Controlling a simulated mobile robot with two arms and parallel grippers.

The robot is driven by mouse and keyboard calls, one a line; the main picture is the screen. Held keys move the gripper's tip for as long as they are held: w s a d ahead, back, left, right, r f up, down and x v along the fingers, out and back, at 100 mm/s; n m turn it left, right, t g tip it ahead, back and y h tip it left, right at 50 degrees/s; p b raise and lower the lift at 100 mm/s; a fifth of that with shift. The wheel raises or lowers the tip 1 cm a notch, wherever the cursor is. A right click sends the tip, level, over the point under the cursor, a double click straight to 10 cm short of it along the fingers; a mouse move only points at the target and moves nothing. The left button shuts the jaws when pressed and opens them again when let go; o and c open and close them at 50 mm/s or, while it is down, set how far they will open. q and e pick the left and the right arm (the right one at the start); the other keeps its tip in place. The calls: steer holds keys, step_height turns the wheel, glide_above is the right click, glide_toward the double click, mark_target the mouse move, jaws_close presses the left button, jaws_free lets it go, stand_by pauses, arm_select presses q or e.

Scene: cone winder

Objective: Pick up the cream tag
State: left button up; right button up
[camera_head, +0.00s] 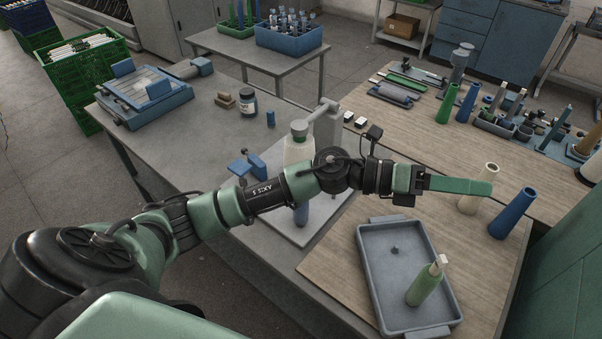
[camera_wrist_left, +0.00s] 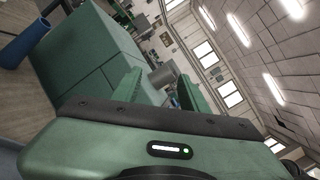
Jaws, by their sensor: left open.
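A small cream piece (camera_head: 440,260), which looks like the cream tag, shows at the top of a green cone (camera_head: 424,286). The cone leans in a grey-blue tray (camera_head: 366,268) on the wooden bench top; I cannot tell how the tag is fixed. My left gripper (camera_head: 476,187) is above and beyond the tray, pointing right, apart from the tag. It is open and empty; its two green fingers (camera_wrist_left: 158,88) stand apart in the left wrist view. The tag is not visible in the wrist view. My right gripper is not in view.
A cream cone (camera_head: 480,188) and a blue cone (camera_head: 513,214) stand close by my left gripper. A large green cabinet (camera_head: 570,265) borders the bench at right. Two small pale blocks (camera_head: 354,119) lie farther back. The wood left of the tray is fairly clear.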

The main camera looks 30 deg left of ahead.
arm_select(q)
steer(key=a+f+m+g+y, duration=0.6)
steer(key=a+f+m+y, duration=0.2)
steer(key=a+m, duration=0.1)
steer(key=a+y, duration=0.3)
steer(key=a, duration=0.5)
steer(key=a+y, duration=0.3)
steer(key=a, duration=0.5)
steer(key=a+y, duration=0.4)
steer(key=a, duration=0.4)
steer(key=shift+w+a+r+m, duration=0.1)
steer(key=shift+w+r+m, duration=0.05)
steer(key=shift+r+m, duration=0.25)
steer(key=f+p, duration=0.4)
steer(key=f, duration=0.3)
steer(key=shift+a, duration=0.2)
steer(key=shift+f, duration=0.3)
steer(key=c, duration=0.9)
